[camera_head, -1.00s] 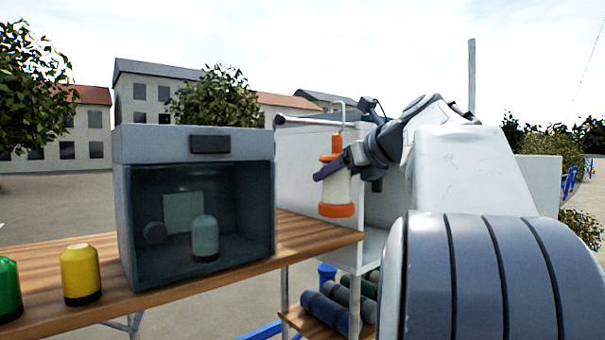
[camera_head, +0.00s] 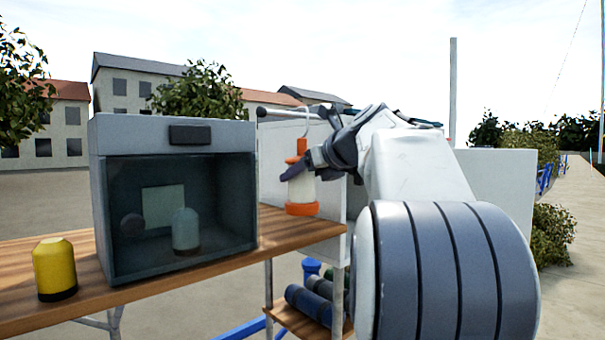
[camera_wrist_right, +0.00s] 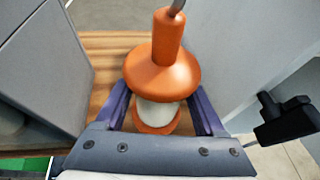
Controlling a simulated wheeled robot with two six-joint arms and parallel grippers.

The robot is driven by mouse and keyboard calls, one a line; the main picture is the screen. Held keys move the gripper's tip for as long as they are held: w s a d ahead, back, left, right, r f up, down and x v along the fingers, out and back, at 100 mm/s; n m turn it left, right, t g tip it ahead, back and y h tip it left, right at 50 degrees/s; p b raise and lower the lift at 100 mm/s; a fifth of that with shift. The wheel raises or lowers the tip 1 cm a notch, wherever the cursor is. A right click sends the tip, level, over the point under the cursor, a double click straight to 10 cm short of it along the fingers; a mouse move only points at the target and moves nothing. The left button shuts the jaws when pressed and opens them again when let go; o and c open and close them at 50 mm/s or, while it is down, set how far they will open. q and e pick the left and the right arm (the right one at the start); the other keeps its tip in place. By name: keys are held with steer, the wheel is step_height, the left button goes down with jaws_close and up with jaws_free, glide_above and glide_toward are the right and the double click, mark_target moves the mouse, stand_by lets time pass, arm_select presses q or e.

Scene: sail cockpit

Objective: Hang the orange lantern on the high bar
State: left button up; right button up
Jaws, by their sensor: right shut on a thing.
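The orange lantern (camera_head: 301,193) has a pale body, an orange cap and base, and a thin wire hook on top. It hangs upright in my right gripper (camera_head: 312,172), above the right end of the wooden table. The right wrist view shows the lantern (camera_wrist_right: 163,68) between the two dark fingers of that gripper (camera_wrist_right: 160,107). The high bar (camera_head: 284,113) is thin and pale, with a dark knob at its left end. The hook's top is at about bar height in the head view; I cannot tell whether it rests on the bar. My left gripper is out of view.
A grey glass-fronted cabinet (camera_head: 175,134) stands on the wooden table (camera_head: 160,290), left of the lantern. A yellow canister (camera_head: 54,268) stands at the table's left. A white panel (camera_head: 275,165) is behind the lantern. Dark rolls (camera_head: 310,303) lie on a low shelf.

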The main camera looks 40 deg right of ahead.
stand_by(0.3)
steer(key=o, duration=1.6)
steer(key=shift+f, duration=0.1)
steer(key=b+v, duration=0.3)
steer(key=v, duration=0.7)
steer(key=shift+s, duration=0.25)
steer(key=shift+a, duration=0.1)
